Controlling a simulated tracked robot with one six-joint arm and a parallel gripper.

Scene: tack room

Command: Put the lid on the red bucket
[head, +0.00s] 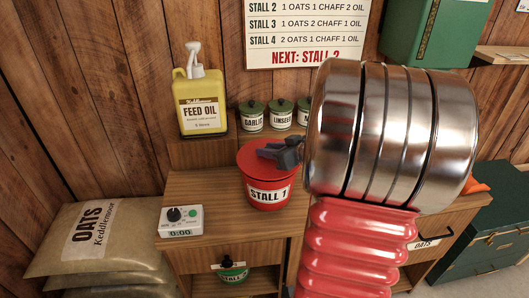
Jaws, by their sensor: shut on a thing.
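The red bucket (268,197), labelled STALL 1, stands upright on the wooden cabinet top. A round red lid (254,163) lies over the bucket's mouth; I cannot tell whether it is fully seated on the rim. My dark grey gripper (270,153) is over the lid, shut on it near its middle. The fingers hide whatever part of the lid they grip. My large arm links hide the area to the right of the bucket.
A yellow feed oil jug (201,103) and small green-lidded jars (251,118) stand on a raised shelf behind. A timer box (181,220) sits at front left. A small green tub (233,272) is on the lower shelf. Oats sacks (100,237) lie left.

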